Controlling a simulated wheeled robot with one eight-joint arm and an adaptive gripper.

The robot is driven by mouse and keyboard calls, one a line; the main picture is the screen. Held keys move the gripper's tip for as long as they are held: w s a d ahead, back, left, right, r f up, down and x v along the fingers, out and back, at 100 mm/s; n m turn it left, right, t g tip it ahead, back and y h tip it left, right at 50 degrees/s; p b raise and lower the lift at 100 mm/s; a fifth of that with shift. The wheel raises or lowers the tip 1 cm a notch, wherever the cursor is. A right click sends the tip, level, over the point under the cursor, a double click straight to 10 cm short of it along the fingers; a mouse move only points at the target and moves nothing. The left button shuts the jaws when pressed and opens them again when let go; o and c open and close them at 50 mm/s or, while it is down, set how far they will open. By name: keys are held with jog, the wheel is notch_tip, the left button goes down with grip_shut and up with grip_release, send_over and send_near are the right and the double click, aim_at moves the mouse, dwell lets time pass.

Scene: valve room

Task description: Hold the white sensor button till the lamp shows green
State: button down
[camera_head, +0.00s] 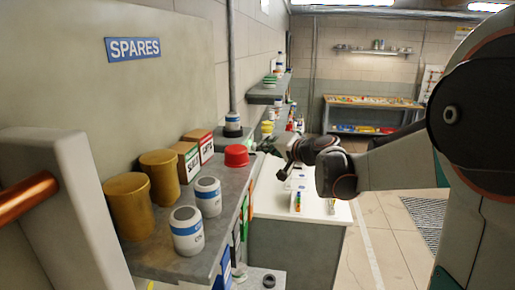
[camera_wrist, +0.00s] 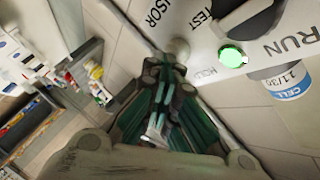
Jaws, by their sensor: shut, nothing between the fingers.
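In the wrist view a pale panel carries the words SENSOR, TEST, HOLD and RUN. The round white sensor button (camera_wrist: 180,49) sits on it just beyond my fingertips. My gripper (camera_wrist: 166,62) is shut and empty, its tips right beside the button; I cannot tell whether they touch it. The lamp (camera_wrist: 232,56) to the right of the button is lit bright green.
A dark knob (camera_wrist: 250,15) and a cell canister (camera_wrist: 287,82) are near the lamp. In the head view, a shelf (camera_head: 158,262) holds tins, boxes and a red lid (camera_head: 236,155). A white-topped bench (camera_head: 325,212) stands below my arm. Open floor lies at right.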

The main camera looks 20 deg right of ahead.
jog(key=shift+s+d, duration=0.5)
jog(key=shift+d, duration=0.2)
jog(key=shift+d, duration=0.1)
jog(key=s+d, duration=0.1)
jog(key=d, duration=0.1)
jog(key=s+d, duration=0.1)
jog(key=d, duration=0.1)
jog(key=shift+s, duration=0.4)
dwell(0.4)
